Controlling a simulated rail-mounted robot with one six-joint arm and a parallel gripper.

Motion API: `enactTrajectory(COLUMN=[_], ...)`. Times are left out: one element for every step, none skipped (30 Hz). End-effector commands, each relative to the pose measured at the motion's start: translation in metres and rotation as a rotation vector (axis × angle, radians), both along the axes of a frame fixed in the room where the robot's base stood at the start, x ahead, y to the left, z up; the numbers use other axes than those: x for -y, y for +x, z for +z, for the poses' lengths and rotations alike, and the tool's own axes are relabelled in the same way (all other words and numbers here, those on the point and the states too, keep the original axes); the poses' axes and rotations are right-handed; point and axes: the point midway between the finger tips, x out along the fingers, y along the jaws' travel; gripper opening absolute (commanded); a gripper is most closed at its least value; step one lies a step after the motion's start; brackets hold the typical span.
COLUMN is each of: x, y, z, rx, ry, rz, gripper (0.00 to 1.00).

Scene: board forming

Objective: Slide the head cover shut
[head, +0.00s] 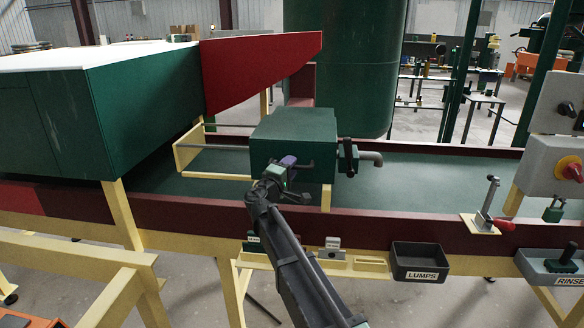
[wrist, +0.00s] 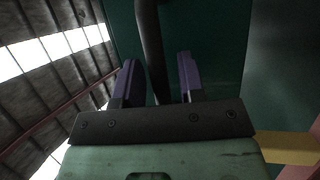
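The head cover, a dark green box (head: 293,134), sits on a pale yellow rail frame (head: 186,157) over the green trough; bare rails show to its left. A dark bar handle (wrist: 152,45) stands on the cover's near face, and its end also shows in the head view (head: 306,165). My gripper (head: 287,163) is at this near face. In the wrist view its two purple fingers (wrist: 160,80) stand apart with the handle between them. A gap shows on the right of the bar; whether the left finger touches it I cannot tell.
A large green housing (head: 150,95) stands left of the rails, with a red chute (head: 258,70) behind. A dark red trough wall (head: 390,227) runs along the front. A red-handled lever clamp (head: 487,215), a LUMPS bin (head: 420,262) and grey control boxes (head: 555,165) are at right.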

Motion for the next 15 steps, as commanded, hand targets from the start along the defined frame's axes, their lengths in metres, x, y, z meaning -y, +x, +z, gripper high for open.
enactTrajectory(x=[0.0, 0.0, 0.0, 0.0, 0.0, 0.0, 0.0, 0.0, -0.001, -0.002, -0.004, -0.007, -0.01, -0.014, -0.019], y=[0.0, 0.0, 0.0, 0.0, 0.0, 0.0, 0.0, 0.0, -0.001, -0.003, -0.006, -0.011, -0.015, -0.021, -0.029], z=[0.0, 0.0, 0.0, 0.0, 0.0, 0.0, 0.0, 0.0, 0.0, -0.001, -0.002, -0.003, -0.005, -0.006, -0.008], rx=[0.0, 0.0, 0.0, -0.001, -0.001, -0.001, -0.001, -0.001, -0.001, -0.001, -0.001, -0.001, -0.001, -0.001, -0.001], ry=[0.0, 0.0, 0.0, -0.001, -0.001, -0.001, -0.001, -0.001, -0.001, -0.001, -0.001, -0.001, -0.001, -0.001, -0.001], rz=[0.0, 0.0, 0.0, 0.0, 0.0, 0.0, 0.0, 0.0, 0.0, 0.001, 0.001, 0.002, 0.003, 0.003, 0.003], gripper=[0.42, 0.42, 0.42, 0.42, 0.42, 0.42, 0.42, 0.42, 0.42, 0.42, 0.42, 0.42, 0.42, 0.42, 0.42])
